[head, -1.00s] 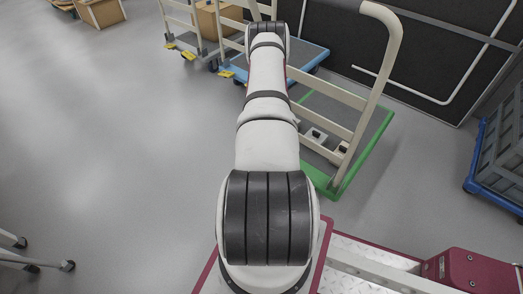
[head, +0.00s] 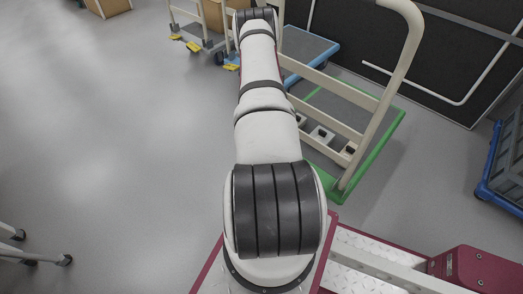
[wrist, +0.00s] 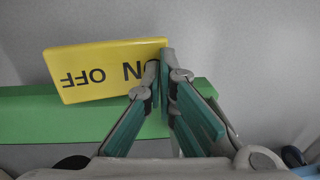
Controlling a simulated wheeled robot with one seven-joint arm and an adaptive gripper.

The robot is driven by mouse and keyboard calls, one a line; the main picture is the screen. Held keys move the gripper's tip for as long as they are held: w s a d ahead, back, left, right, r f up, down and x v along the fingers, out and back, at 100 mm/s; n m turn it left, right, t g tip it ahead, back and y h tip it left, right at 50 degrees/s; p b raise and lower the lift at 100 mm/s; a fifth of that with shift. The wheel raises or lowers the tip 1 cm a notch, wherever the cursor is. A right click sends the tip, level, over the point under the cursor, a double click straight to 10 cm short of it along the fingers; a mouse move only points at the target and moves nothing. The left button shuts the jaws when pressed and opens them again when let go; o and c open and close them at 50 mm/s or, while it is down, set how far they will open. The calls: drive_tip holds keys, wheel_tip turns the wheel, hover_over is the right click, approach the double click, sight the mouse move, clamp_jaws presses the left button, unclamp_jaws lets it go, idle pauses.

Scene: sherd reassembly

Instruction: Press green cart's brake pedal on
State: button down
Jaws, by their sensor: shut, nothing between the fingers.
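The green cart (head: 392,128) stands right of my arm in the head view, with a green-edged deck and a cream push handle (head: 408,50). In the wrist view its green edge (wrist: 50,117) runs across the picture. The yellow brake pedal (wrist: 85,65) sticks out from that edge, with ON and OFF printed upside down, ON at the right. My gripper (wrist: 163,72) is shut and empty. Its fingertips are over the ON end and hide part of the lettering. I cannot tell whether they touch the pedal. The head view hides the gripper behind my arm.
A blue cart (head: 308,48) and a grey cart (head: 190,30) with yellow pedals stand beyond the green one. Small blocks (head: 322,134) lie on the green deck. A blue-based crate cart (head: 500,185) is at the right. The floor at the left is mostly clear.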

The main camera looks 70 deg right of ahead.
drive_tip(key=shift+r, duration=0.1)
wheel_tip(320, 180, up, 12)
drive_tip(key=s, duration=0.1)
drive_tip(key=shift+a, duration=0.15)
idle(0.5)
drive_tip(key=shift+s, duration=0.1)
idle(0.4)
